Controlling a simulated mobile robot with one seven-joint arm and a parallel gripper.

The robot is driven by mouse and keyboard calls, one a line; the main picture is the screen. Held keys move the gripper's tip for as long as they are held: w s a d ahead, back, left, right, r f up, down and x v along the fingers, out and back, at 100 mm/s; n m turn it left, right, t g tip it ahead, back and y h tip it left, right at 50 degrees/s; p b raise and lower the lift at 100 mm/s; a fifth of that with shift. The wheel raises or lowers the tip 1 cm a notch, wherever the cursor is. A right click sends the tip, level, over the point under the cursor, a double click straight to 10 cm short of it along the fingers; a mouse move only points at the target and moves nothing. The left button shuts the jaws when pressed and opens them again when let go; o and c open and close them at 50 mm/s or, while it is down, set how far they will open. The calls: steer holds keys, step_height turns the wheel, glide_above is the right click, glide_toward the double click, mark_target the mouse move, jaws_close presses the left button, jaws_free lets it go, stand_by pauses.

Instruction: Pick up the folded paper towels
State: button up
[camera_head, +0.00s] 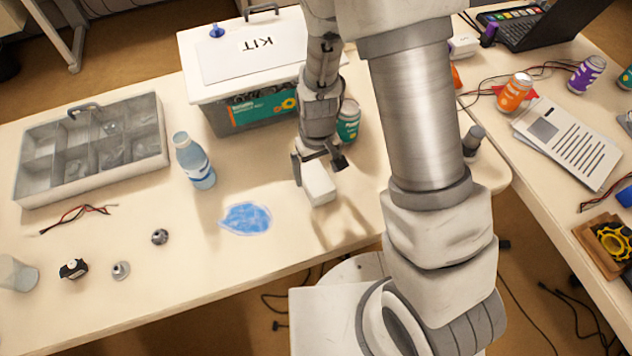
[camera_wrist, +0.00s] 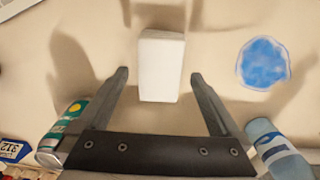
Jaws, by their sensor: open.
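The folded paper towels (camera_head: 319,184) are a small white block on the table, right of the blue patch and in front of the KIT box. In the wrist view the white block (camera_wrist: 161,66) lies centred between and just beyond the fingertips. My gripper (camera_head: 320,170) is open above the block, with one finger on each side. In the wrist view my gripper (camera_wrist: 158,77) shows a gap on both sides of the block, and nothing is held. Whether the fingers are level with the block's sides is hard to tell.
A blue puddle-like patch (camera_head: 246,218) lies left of the block, with a water bottle (camera_head: 194,162) behind it. A green can (camera_head: 348,122) stands close behind my gripper, by the KIT box (camera_head: 250,108). A grey sorting tray (camera_head: 92,146) is far left. Table is clear in front.

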mark_target(316, 179)
step_height(316, 179, down, 4)
steer(key=shift+w+a+f, duration=0.1)
steer(key=shift+w, duration=0.05)
steer(key=c, duration=1.2)
